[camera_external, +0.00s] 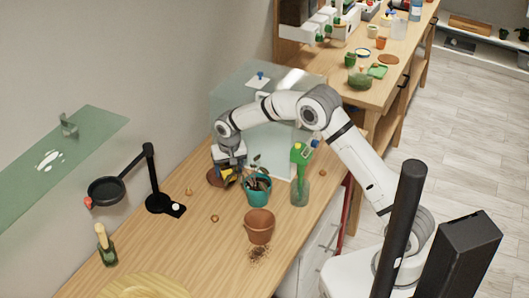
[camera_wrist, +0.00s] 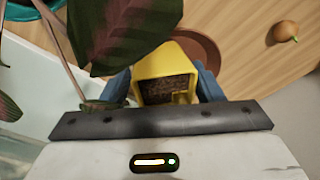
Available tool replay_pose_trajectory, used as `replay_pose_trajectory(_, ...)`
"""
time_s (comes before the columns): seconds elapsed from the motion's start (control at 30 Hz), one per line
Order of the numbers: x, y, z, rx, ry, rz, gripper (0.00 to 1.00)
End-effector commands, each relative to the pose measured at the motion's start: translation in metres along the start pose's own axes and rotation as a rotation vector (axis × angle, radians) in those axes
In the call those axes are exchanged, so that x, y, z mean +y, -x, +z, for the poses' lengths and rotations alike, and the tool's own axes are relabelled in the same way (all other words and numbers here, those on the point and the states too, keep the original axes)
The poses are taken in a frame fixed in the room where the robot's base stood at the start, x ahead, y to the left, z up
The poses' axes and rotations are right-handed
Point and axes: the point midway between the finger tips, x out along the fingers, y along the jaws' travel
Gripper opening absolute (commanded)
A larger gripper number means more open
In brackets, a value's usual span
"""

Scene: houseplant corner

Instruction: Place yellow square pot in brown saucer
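The yellow square pot (camera_wrist: 165,58), with dark soil inside, sits between the blue fingers of my gripper (camera_wrist: 162,88) in the wrist view. The fingers lie against its two sides, so my gripper looks shut on it. In the external view the pot (camera_external: 230,180) shows small under my gripper (camera_external: 228,174). The brown saucer (camera_wrist: 208,46) lies on the wooden bench beyond and below the pot, partly hidden by it. In the external view the saucer (camera_external: 213,178) shows at the gripper's left. I cannot tell whether the pot touches the saucer.
A teal pot with a leafy plant (camera_external: 257,192) stands close at the gripper's right; its leaves cover part of the wrist view. A glass box (camera_external: 240,100) stands behind.

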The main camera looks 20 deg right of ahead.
Motion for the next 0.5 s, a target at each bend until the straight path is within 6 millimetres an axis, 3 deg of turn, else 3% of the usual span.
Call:
replay_pose_trajectory(0.13, 0.000, 0.000, 0.000, 0.000, 0.000, 0.000, 0.72)
replay_pose_trajectory(0.5, 0.000, 0.011, -0.002, 0.001, 0.000, 0.000, 0.72)
